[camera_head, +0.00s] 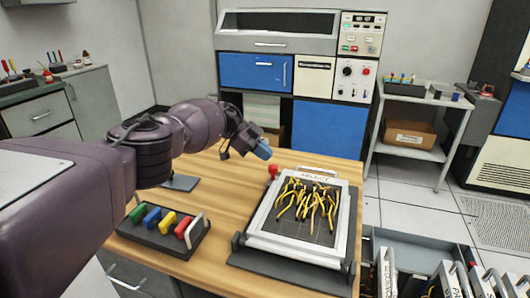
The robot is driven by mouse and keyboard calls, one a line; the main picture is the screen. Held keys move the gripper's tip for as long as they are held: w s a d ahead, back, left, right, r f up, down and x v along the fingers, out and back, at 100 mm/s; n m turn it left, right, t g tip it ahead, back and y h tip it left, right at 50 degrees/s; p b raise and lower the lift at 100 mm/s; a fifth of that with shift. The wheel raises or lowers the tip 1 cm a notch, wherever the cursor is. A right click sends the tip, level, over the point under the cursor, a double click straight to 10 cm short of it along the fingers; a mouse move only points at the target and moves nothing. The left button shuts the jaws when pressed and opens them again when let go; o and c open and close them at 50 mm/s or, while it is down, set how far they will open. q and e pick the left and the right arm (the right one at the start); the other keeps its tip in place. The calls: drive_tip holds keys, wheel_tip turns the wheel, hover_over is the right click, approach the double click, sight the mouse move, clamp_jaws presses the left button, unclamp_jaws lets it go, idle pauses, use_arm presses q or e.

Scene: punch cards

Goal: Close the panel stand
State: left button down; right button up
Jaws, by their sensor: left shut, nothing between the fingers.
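What looks like the panel stand is a white-framed panel (341,226) lying tilted on a dark base (290,268) on the wooden table. My left gripper (263,151) is shut and empty, with blue fingertips, beyond and a little left of the panel, above the table's far edge. It appears apart from the panel. My right gripper is not in view.
A dark rack (150,236) with green, blue, yellow and red blocks sits at the table's left. A small dark plate (180,182) lies behind it. An open drawer of labelled items (440,280) is at lower right. A side table (421,98) and a blue-doored console (328,128) stand behind.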

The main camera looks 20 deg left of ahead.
use_arm(q)
drive_tip(key=shift+w+f+b, duration=0.15)
drive_tip(key=shift+f+b, duration=0.25)
drive_tip(key=shift+f, duration=0.3)
drive_tip(key=shift+w+f+b, duration=0.15)
drive_tip(key=shift+f+b, duration=0.2)
drive_tip(key=shift+f, duration=0.35)
